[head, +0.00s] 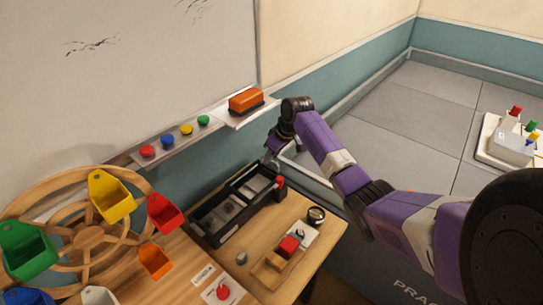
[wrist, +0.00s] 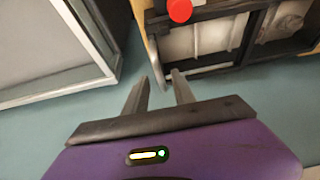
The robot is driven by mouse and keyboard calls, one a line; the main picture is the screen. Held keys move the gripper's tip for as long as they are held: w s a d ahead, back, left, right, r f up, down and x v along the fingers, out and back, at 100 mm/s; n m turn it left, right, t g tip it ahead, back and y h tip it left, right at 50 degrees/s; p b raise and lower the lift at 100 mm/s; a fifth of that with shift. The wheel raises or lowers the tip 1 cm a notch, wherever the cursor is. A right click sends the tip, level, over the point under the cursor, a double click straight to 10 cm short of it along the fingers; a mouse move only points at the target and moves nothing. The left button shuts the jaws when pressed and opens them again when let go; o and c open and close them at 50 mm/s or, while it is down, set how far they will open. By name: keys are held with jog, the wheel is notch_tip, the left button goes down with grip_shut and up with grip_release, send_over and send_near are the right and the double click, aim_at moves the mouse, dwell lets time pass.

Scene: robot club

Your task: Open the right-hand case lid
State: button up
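A black case (head: 215,238) with two bays side by side lies on the wooden table. Its right-hand part (head: 262,180) has a pale, greyish face. A red knob (head: 281,182) is at the case's right end; it also shows in the wrist view (wrist: 180,10). I cannot tell from these frames how the right-hand lid sits. My gripper (head: 271,155) is just beyond the case's right end, near the wall.
A tray (head: 240,117) with an orange block stands on the whiteboard ledge behind. A wooden wheel (head: 88,240) with coloured bins is at left.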

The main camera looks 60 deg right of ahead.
jog(key=shift+w+f, duration=0.1)
jog(key=shift+f, duration=0.05)
jog(key=shift+c, duration=0.3)
grip_shut()
dwell(1.1)
